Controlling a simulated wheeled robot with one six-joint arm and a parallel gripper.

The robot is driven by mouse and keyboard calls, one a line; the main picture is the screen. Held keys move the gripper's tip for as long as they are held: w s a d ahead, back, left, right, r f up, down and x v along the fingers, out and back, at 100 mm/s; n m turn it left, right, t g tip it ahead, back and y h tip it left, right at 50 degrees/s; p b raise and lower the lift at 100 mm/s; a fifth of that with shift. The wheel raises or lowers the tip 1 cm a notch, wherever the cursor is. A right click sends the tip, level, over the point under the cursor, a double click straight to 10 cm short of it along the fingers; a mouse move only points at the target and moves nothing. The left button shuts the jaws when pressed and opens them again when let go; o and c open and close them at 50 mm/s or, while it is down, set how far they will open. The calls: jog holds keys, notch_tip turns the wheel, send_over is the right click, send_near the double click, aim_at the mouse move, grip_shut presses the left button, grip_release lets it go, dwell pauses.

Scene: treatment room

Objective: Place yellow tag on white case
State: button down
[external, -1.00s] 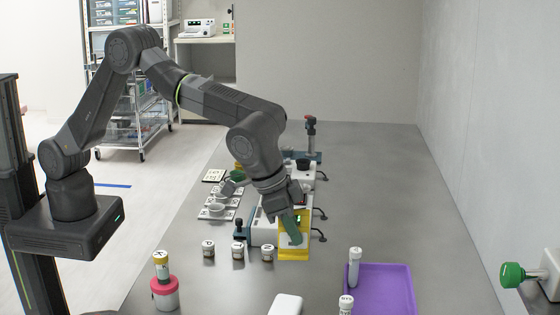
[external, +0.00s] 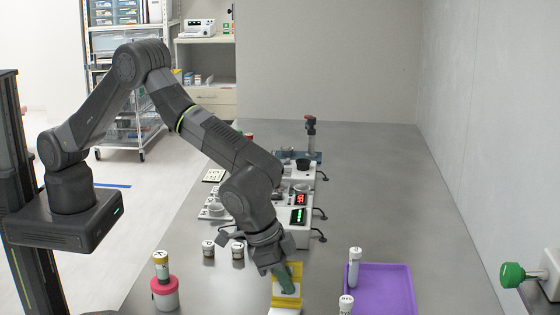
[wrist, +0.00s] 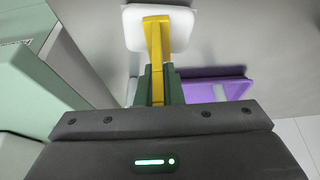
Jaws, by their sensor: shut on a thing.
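The yellow tag (external: 286,302) is held in my gripper (external: 285,280), whose green fingers are shut on it. In the wrist view the tag (wrist: 158,48) runs out from between the fingers (wrist: 159,78), and its far end overlaps the white case (wrist: 182,30). In the external view the white case (external: 283,311) shows only as a sliver at the bottom edge, mostly hidden by the tag and cut off by the frame. I cannot tell whether the tag touches the case or hangs above it.
A purple tray (external: 385,285) with white-capped tubes lies to the right. A pink-and-white jar (external: 165,293) with a yellow-topped vial stands left.

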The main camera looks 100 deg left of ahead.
jog(key=shift+f, duration=0.1)
jog(key=c, duration=1.6)
grip_release()
jog(key=shift+o, duration=0.2)
jog(key=b+v, duration=0.2)
jog(key=v, duration=1)
jog(key=shift+s, duration=0.1)
